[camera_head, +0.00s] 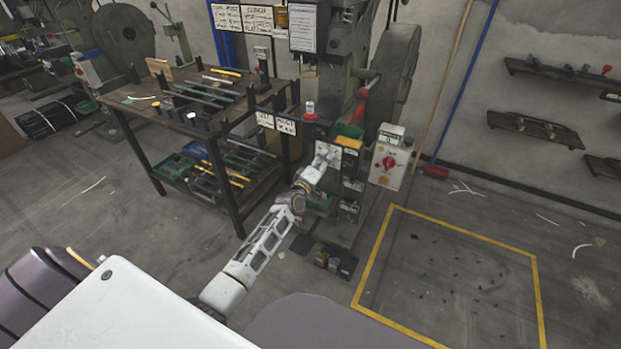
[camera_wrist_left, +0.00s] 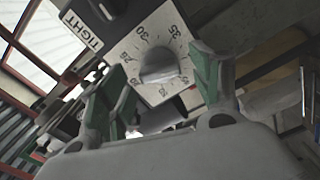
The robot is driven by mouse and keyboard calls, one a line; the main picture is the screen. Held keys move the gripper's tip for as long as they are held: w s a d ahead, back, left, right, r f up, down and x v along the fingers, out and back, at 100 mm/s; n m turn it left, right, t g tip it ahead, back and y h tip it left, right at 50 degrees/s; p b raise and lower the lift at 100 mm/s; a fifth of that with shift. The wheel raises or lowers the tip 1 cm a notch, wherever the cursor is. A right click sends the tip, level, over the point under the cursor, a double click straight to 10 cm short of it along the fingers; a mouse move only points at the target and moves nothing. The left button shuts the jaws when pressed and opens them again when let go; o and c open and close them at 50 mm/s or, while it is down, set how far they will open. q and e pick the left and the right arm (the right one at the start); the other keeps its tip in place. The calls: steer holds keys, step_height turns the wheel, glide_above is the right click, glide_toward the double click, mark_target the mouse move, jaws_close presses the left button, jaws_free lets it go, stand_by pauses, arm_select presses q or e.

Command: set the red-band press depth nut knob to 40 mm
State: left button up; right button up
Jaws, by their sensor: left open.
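The depth nut knob (camera_wrist_left: 159,66) is a pale grey grip on a white dial plate (camera_wrist_left: 150,40) in the left wrist view. The plate has printed numbers, with 25, 30 and 35 readable; the knob's exact setting cannot be read. My left gripper (camera_wrist_left: 160,88) is open, its green-padded fingers to either side of the dial's lower part. Whether they touch the knob is unclear. In the head view my left gripper (camera_head: 324,158) is at the front of the green press (camera_head: 345,40). A red band is not clearly visible. My right gripper is not in view.
A TIGHT label (camera_wrist_left: 82,32) sits beside the dial. A white control box (camera_head: 391,178) with a red knob is right of the press. A workbench (camera_head: 130,108) with tools stands left.

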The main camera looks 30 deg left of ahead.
arm_select(q)
steer(key=s, duration=1.1)
steer(key=shift+s+a, duration=0.15)
steer(key=shift+a, duration=0.05)
stand_by(0.4)
stand_by(0.5)
